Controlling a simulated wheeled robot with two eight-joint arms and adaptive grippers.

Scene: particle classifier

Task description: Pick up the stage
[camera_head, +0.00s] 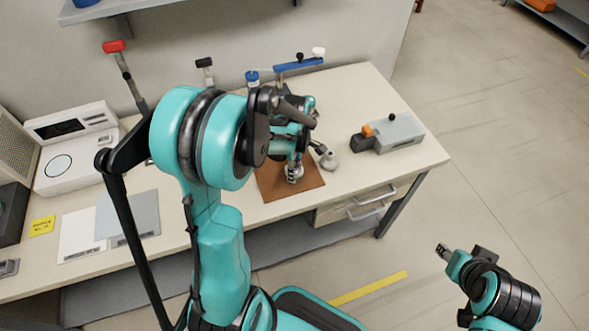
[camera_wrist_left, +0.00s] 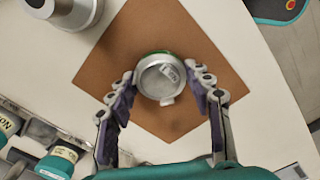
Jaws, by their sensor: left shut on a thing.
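The stage appears to be the round silver metal piece with a green rim (camera_wrist_left: 160,78); in the head view a small silver part of it shows (camera_head: 294,173). It is over the brown square mat (camera_head: 312,183) on the table. My left gripper (camera_wrist_left: 159,74) has its fingers on both sides of the piece and is shut on it. I cannot tell whether the piece rests on the mat or is slightly raised. My left arm hides part of the area in the head view. My right gripper (camera_head: 444,252) is off the table at the lower right, too small to read its opening.
A silver conical part (camera_head: 328,159) stands close to the right of the mat. A grey device with an orange knob (camera_head: 392,134) is further right. Blue-capped stands (camera_head: 298,65) are behind. A white machine (camera_head: 75,148) and sheets (camera_head: 82,232) lie left. The table's front right is bare.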

